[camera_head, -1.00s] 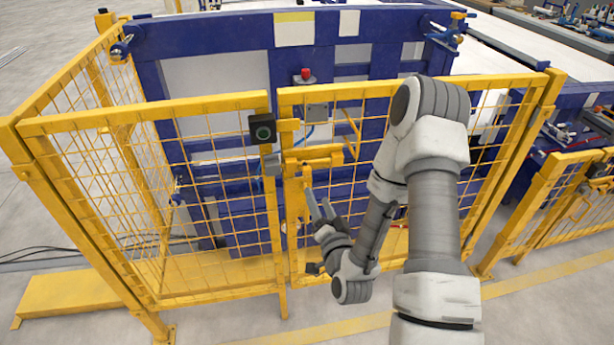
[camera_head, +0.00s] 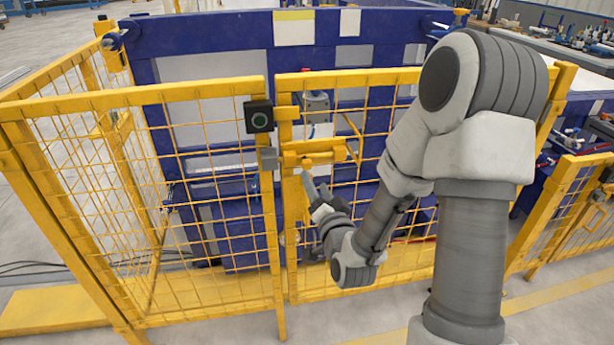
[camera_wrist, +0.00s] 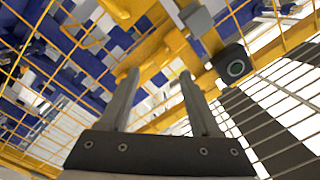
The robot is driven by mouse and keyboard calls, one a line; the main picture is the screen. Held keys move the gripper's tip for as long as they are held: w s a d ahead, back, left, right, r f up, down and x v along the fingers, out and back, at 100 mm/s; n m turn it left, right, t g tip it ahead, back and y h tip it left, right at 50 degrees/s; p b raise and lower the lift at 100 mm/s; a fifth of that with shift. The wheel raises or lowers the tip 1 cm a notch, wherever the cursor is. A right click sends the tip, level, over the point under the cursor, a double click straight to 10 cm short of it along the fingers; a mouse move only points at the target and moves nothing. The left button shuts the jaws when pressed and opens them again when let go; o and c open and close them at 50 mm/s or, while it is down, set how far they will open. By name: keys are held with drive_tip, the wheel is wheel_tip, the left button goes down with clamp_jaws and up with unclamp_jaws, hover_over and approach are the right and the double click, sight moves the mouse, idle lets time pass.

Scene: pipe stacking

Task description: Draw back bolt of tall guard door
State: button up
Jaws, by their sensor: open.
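The tall guard door (camera_head: 350,78) is a yellow mesh panel with a yellow bolt (camera_head: 318,152) near its left upright. The bolt lies level, its left end at a grey catch (camera_head: 269,158) on the neighbouring fixed panel. My gripper (camera_head: 307,180) is just below the bolt and points up at it. In the wrist view my gripper (camera_wrist: 157,85) shows two grey fingers spread apart with nothing between them. The yellow bolt assembly (camera_wrist: 172,45) is beyond the fingertips, and the grey catch (camera_wrist: 196,20) is at upper right. Whether a finger touches the bolt cannot be told.
A black box with a round green-ringed button (camera_head: 259,117) sits on the fixed panel left of the door. Yellow mesh fencing (camera_head: 130,98) surrounds a blue machine frame (camera_head: 200,40). A lower yellow fence (camera_head: 565,195) stands at right. Clear floor lies in front.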

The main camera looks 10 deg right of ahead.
sight(308, 167)
drive_tip(key=w, duration=0.6)
drive_tip(key=w+p, duration=0.1)
drive_tip(key=w, duration=0.1)
drive_tip(key=shift+w+a, duration=0.25)
drive_tip(key=shift+w, duration=0.15)
clamp_jaws()
idle(1.0)
